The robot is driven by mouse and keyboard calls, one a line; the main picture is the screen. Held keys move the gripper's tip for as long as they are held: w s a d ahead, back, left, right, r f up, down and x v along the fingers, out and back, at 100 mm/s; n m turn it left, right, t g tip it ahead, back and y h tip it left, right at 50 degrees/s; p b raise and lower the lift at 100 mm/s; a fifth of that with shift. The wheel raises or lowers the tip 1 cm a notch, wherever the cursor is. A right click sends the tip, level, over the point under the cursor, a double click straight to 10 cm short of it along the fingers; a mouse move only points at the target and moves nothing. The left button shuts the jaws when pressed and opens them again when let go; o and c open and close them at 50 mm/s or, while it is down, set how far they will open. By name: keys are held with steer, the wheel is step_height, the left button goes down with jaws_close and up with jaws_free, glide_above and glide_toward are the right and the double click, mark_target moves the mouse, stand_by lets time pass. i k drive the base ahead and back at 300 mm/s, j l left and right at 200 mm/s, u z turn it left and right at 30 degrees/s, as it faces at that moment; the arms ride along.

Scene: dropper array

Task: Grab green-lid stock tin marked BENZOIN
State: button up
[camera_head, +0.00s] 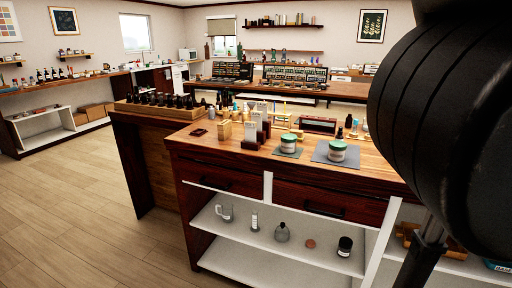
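Two pale tins with green lids stand on the wooden counter (385,172). The left tin (288,144) is on a small dark green mat (277,152). The right tin (337,152) is a little nearer and stands on a larger grey mat (318,155). Both are upright with lids on. Their labels are too small to read, so I cannot tell which one is marked BENZOIN. Black parts of my arm fill the right side of the view, to the right of both tins. My gripper is not in view.
A wooden rack of dark bottles (160,108) stands on the counter's left part. Card holders, droppers and a dark red tray (318,125) are behind the tins. A mug (225,213), a flask (282,232) and a dark jar (345,246) sit on the shelf below. Floor at left is clear.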

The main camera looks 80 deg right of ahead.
mark_target(289, 142)
steer(key=z, duration=0.4)
steer(key=l+z, duration=0.1)
steer(key=z, duration=1.6)
steer(key=i+l, duration=0.05)
steer(key=i, duration=0.05)
